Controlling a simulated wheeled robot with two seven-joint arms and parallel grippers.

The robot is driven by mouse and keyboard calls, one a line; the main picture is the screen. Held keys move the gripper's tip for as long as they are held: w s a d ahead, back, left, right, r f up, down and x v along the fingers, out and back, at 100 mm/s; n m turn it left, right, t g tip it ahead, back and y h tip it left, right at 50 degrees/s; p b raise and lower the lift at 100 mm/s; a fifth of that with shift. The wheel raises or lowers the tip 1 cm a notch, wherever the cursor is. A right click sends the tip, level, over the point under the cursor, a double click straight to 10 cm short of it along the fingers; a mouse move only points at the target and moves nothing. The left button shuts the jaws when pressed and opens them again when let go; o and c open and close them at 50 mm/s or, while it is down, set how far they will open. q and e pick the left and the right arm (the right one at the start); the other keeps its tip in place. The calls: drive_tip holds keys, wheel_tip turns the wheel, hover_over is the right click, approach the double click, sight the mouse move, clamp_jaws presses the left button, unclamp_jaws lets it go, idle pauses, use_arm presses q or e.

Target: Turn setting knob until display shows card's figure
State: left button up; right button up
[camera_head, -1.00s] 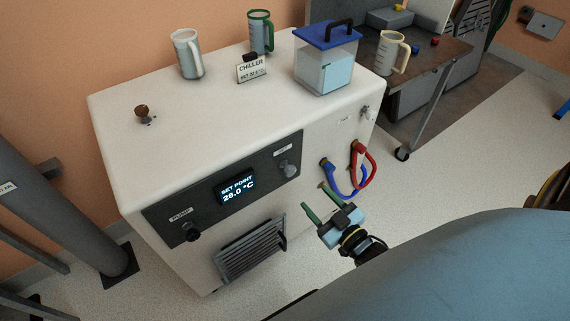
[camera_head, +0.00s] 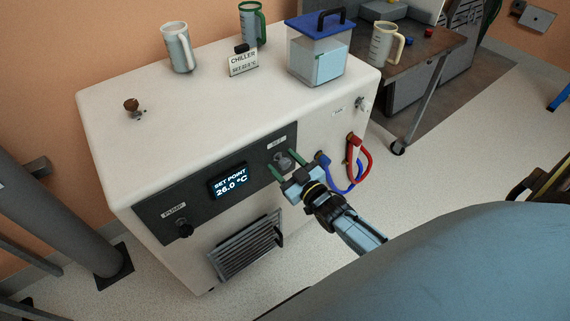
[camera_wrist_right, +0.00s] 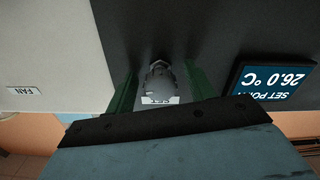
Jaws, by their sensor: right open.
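The setting knob (camera_head: 284,162) is a grey knob under a SET label on the chiller's dark front panel. The display (camera_head: 229,183) to its left reads SET POINT 26.0 °C. The card (camera_head: 243,63) on top of the chiller is headed CHILLER and seems to read SET 22.5 °C, though the figure is small. My right gripper (camera_head: 284,164) is open, its green fingers reaching toward the knob. In the right wrist view the knob (camera_wrist_right: 158,80) lies between the two fingers, with a gap on each side. The display (camera_wrist_right: 272,82) appears upside down there. My left gripper is not in view.
The pump knob (camera_head: 184,230) and a vent grille (camera_head: 246,246) are lower on the chiller (camera_head: 120,100). Blue and red hoses (camera_head: 366,162) loop out right of my gripper. Jugs and a blue-lidded tank (camera_head: 319,50) stand on top.

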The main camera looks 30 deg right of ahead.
drive_tip(key=c, duration=1)
